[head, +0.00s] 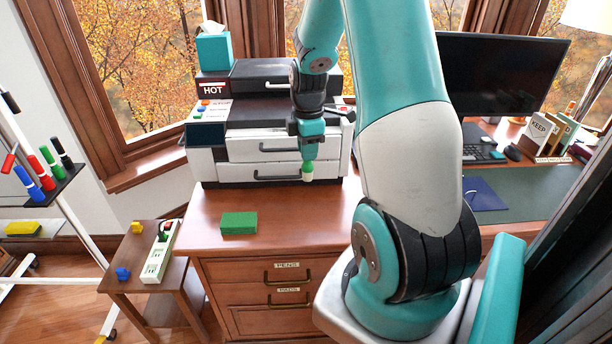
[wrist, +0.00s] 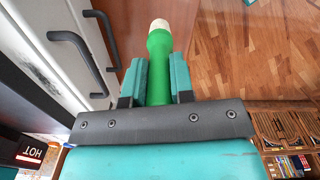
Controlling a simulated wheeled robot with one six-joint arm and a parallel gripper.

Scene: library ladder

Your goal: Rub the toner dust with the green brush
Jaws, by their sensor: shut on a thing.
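My gripper (head: 308,152) is shut on the green brush (head: 308,166), which hangs with its pale tip down in front of the printer (head: 272,148), above the wooden cabinet top. In the wrist view the green brush (wrist: 158,80) sits between the two teal fingers of my gripper (wrist: 157,72), its cream tip pointing away from the camera. The brush tip appears clear of any surface.
A green block (head: 238,223) lies on the wooden cabinet (head: 330,222) at its front left. A power strip (head: 160,252) lies on a low side table (head: 145,285). A monitor (head: 500,75) stands at the right. The cabinet top between block and printer is clear.

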